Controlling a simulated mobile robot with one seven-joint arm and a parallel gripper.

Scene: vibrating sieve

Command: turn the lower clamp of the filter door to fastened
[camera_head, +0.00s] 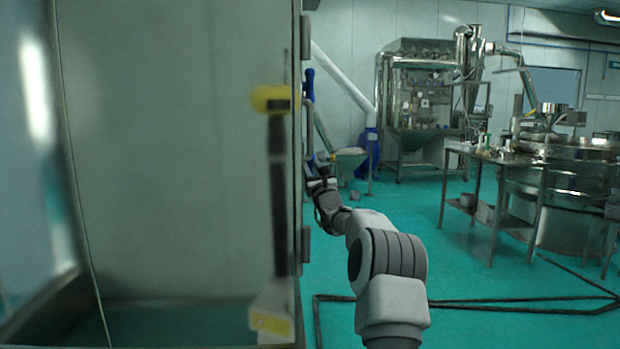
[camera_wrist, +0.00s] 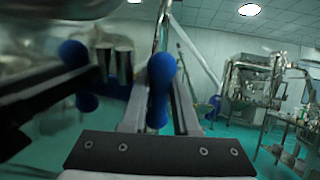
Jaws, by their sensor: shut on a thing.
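The lower clamp's blue handle (camera_wrist: 159,88) stands roughly upright in the wrist view, between the two fingers of my gripper (camera_wrist: 160,100). My gripper is shut on it. In the head view my gripper (camera_head: 318,184) is at the right edge of the large cabinet wall, small and dark, and it largely hides the lower clamp there. A bit of blue (camera_head: 310,164) shows just above it. Another blue handle (camera_head: 308,84), higher on the same edge, looks like the upper clamp. Whether the lower clamp is fastened cannot be told.
A large shiny panel (camera_head: 170,180) fills the left of the head view, with blurred yellow and black shapes on it. Similar blue knobs at left in the wrist view may be a reflection. Steel tables (camera_head: 490,157) and machines stand at right. Green floor (camera_head: 450,265) is open between.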

